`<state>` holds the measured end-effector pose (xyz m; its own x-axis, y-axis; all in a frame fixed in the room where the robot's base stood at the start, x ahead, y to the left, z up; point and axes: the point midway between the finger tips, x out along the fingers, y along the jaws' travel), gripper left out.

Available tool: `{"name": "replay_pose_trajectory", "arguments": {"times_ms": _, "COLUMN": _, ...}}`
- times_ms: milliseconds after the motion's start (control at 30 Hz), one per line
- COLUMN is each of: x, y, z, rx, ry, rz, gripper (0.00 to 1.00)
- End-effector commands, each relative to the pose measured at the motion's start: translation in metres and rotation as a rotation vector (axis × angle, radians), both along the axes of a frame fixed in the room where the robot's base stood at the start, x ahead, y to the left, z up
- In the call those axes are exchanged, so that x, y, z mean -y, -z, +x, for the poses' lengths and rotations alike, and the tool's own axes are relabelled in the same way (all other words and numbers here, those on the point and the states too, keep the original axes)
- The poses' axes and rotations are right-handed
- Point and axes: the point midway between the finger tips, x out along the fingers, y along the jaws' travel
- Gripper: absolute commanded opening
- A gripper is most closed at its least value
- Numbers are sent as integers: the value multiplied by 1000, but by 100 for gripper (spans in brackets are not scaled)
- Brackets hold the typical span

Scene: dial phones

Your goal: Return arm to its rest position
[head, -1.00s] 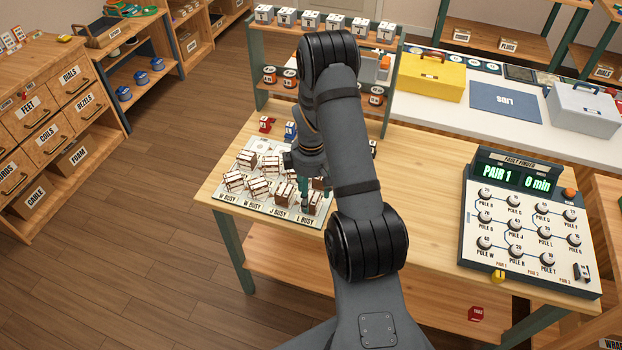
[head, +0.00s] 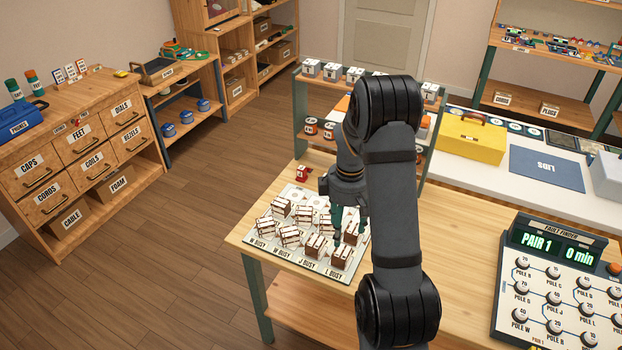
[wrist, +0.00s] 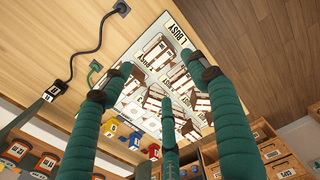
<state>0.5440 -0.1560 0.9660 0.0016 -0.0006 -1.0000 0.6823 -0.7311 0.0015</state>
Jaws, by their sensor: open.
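My gripper (head: 348,222) hangs over the right side of a white sorting board (head: 284,258) on the wooden table. In the wrist view, its green fingers (wrist: 168,100) are spread apart with nothing between them. Several brown-and-white boxes (head: 290,234) stand in rows on the board; the board's front edge carries "BUSY" labels. The boxes also show in the wrist view beyond the fingers (wrist: 192,96). My arm is bent and covers part of the table and the shelf behind. The gap between fingertips and boxes is hard to judge.
A fault finder panel (head: 555,290) reading "PAIR 1" and "0 min" stands on the right of the table. A small shelf rack (head: 300,110) stands behind the board. A yellow toolbox (head: 472,138) is on the white counter. The table between board and panel (head: 465,230) looks clear.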

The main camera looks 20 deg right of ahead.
Motion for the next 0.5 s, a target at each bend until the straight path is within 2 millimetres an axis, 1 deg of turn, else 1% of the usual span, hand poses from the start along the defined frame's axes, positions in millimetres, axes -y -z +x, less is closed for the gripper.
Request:
{"name": "replay_pose_trajectory", "arguments": {"times_ms": 167, "x": -1, "y": 21, "z": -2, "rx": -6, "ry": 1, "rz": 2, "gripper": 59}}
{"name": "replay_pose_trajectory", "arguments": {"times_ms": 267, "x": -1, "y": 39, "z": -2, "rx": -8, "ry": 0, "rz": 2, "gripper": 59}}
{"name": "replay_pose_trajectory", "arguments": {"times_ms": 500, "x": -1, "y": 91, "z": -2, "rx": -8, "ry": 1, "rz": 2, "gripper": 59}}
